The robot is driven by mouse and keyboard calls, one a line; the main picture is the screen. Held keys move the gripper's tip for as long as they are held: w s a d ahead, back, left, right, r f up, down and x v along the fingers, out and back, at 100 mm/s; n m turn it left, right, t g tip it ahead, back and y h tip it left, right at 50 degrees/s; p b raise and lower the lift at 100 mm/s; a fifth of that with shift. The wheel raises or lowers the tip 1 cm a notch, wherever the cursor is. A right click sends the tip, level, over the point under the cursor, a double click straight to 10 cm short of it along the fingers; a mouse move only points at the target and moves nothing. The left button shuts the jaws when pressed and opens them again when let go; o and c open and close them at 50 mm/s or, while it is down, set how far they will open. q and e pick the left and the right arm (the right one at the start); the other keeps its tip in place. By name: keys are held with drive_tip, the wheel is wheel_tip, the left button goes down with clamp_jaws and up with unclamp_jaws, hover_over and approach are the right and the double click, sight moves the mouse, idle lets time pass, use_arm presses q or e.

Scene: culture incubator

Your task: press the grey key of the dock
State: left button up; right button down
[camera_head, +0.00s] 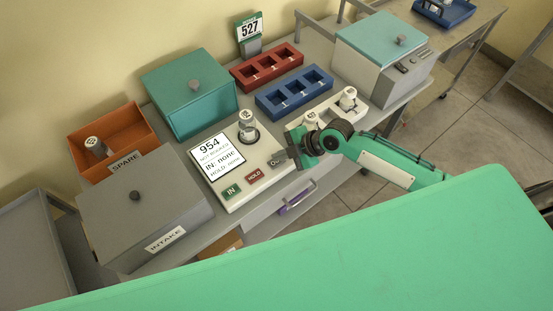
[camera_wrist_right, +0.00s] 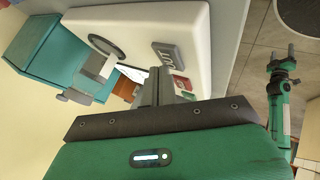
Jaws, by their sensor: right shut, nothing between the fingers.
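The dock (camera_head: 270,150) is a white unit with a screen reading 954, "IN: none". Its grey key (camera_head: 277,161) lies at the right end of the key row, partly covered by my right gripper (camera_head: 291,153). In the right wrist view the grey key (camera_wrist_right: 167,54) shows its lettering, just beyond the tips of my right gripper (camera_wrist_right: 156,74). That gripper is shut and empty, close to the key; I cannot tell whether it touches.
The red HOLD key (camera_head: 255,176) and green IN key (camera_head: 232,191) sit left of the grey one. A capped vial (camera_head: 246,122) stands in the dock's well. Around it are the grey INTAKE box (camera_head: 140,215), teal box (camera_head: 190,95) and blue rack (camera_head: 295,93).

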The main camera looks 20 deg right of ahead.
drive_tip(key=shift+r, duration=0.4)
drive_tip(key=shift+r, duration=0.15)
drive_tip(key=shift+r+p, duration=1.85)
drive_tip(key=shift+r, duration=0.55)
